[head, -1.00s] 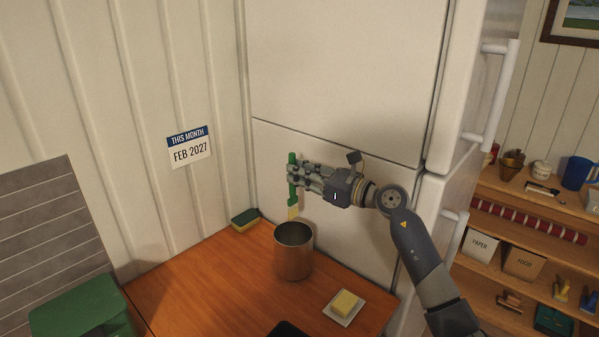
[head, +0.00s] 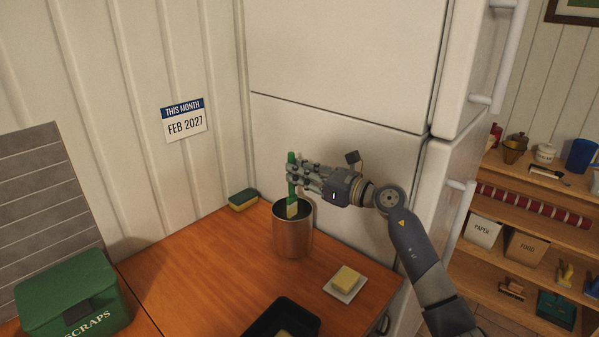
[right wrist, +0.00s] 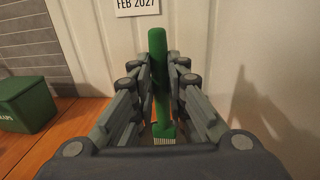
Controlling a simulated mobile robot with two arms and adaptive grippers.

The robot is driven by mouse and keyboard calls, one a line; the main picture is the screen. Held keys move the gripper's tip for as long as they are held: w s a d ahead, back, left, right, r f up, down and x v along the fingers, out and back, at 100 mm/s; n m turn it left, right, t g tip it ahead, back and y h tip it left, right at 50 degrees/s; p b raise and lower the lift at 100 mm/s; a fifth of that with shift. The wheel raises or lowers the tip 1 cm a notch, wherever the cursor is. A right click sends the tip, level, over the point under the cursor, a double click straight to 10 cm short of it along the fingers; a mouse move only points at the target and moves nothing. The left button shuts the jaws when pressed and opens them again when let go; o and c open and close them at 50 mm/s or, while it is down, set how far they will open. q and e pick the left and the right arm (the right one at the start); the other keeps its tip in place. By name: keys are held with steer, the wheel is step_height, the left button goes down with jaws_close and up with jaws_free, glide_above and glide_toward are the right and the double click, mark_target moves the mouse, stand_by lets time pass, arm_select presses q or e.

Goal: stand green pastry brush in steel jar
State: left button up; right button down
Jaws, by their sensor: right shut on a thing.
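The green pastry brush (head: 292,180) is upright with its pale bristles down. My right gripper (head: 294,175) is shut on its handle. The bristle end shows at the mouth of the steel jar (head: 293,236), overlapping its opening in the head view; I cannot tell how far inside it is. In the right wrist view the brush (right wrist: 158,75) stands between the two fingers of the gripper (right wrist: 160,95), bristles at the bottom. The jar is not visible there. My left gripper is not in view.
A sponge (head: 243,200) lies by the wall. Butter on a white dish (head: 344,287) sits right of the jar, and a black tray (head: 262,325) is in front. A green scraps bin (head: 68,292) stands left. The white fridge (head: 340,150) rises behind the jar.

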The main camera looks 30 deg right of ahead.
mark_target(294, 188)
steer(key=shift+f+b, duration=2.05)
steer(key=shift+f, duration=0.5)
steer(key=c, duration=1.5)
jaws_free()
steer(key=v, duration=1.2)
steer(key=shift+f, duration=0.1)
